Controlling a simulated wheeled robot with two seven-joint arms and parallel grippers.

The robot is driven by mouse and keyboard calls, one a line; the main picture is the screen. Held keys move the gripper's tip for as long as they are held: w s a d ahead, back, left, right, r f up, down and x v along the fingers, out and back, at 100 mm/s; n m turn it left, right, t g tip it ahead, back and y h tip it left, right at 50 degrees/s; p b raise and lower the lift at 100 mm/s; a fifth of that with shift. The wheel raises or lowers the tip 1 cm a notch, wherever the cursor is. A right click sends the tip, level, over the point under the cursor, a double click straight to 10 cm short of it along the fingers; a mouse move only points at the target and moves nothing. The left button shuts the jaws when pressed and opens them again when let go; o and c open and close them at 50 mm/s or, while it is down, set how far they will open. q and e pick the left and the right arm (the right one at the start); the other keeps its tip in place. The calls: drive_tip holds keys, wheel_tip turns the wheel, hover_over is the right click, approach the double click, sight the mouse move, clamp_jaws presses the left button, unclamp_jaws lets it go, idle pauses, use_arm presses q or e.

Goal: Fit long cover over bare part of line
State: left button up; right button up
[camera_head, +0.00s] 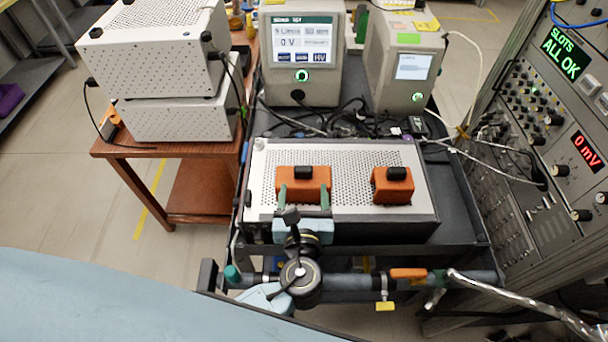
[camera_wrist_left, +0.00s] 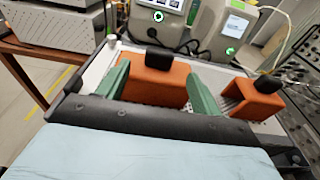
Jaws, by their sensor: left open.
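The long orange cover (camera_head: 303,187) with a black knob sits on the perforated top of a grey box. A shorter orange cover (camera_head: 394,188), also with a black knob, sits to its right. My left gripper (camera_head: 304,199) is open, its green fingers at the near side of the long cover, one near each end. The left wrist view shows the long cover (camera_wrist_left: 157,76) between the spread fingers (camera_wrist_left: 161,88); I cannot tell if they touch it. My right gripper is out of view.
The perforated box (camera_head: 350,150) stands on a dark cart. Two instruments with screens (camera_head: 301,50) (camera_head: 410,70) and loose cables stand behind it. An orange handle (camera_head: 408,273) and a yellow tag (camera_head: 385,306) are on the line. A rack (camera_head: 545,130) stands at right.

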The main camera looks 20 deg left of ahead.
sight(303, 167)
use_arm(q)
drive_tip(key=x, duration=0.3)
drive_tip(key=shift+w+a+f, duration=0.1)
drive_tip(key=shift+w, duration=0.35)
drive_tip(key=x, duration=0.5)
drive_tip(key=shift+p, duration=0.4)
drive_tip(key=shift+c, duration=0.8)
drive_tip(key=c, duration=1)
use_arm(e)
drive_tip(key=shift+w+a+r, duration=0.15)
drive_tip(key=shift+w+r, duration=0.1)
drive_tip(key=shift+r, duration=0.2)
